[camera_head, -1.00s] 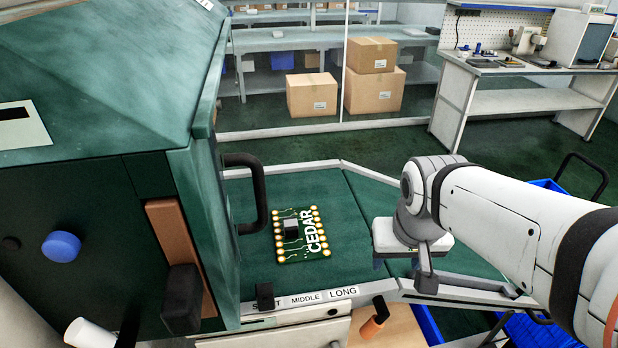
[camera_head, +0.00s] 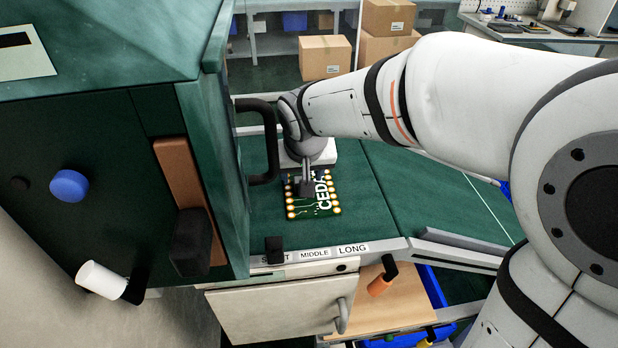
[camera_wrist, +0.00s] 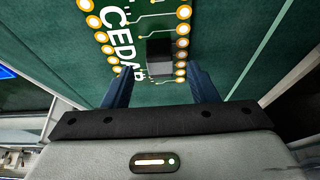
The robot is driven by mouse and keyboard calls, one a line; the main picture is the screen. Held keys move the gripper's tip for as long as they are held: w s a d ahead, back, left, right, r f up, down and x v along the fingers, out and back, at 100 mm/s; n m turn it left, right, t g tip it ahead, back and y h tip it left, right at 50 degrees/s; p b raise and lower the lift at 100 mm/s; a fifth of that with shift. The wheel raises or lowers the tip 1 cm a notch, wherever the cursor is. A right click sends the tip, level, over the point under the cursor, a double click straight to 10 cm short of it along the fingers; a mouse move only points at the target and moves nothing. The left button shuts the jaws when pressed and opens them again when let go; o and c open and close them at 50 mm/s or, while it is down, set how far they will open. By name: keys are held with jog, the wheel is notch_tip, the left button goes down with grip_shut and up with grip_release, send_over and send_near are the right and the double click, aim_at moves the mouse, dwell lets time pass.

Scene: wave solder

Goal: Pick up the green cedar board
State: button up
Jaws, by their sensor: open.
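The green cedar board (camera_head: 314,197) lies flat on the green work surface beside the machine, its white lettering and gold pads showing. In the wrist view the board (camera_wrist: 147,28) fills the upper middle, with a dark block (camera_wrist: 160,56) on it. My gripper (camera_wrist: 163,82) is open, with one blue finger on each side of the dark block, and nothing is clamped. In the head view my gripper (camera_head: 307,186) is over the far part of the board, and my wrist hides that part. I cannot tell the exact height of the fingertips above the board.
The green machine (camera_head: 110,130) stands close on the left, with a black handle (camera_head: 262,140) near the board. A black slider (camera_head: 274,250) sits by the SHORT, MIDDLE and LONG labels at the front edge. The surface (camera_head: 420,200) to the right is clear.

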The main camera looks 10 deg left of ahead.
jog(key=shift+x, duration=1.45)
jog(key=shift+c, duration=0.4)
grip_shut()
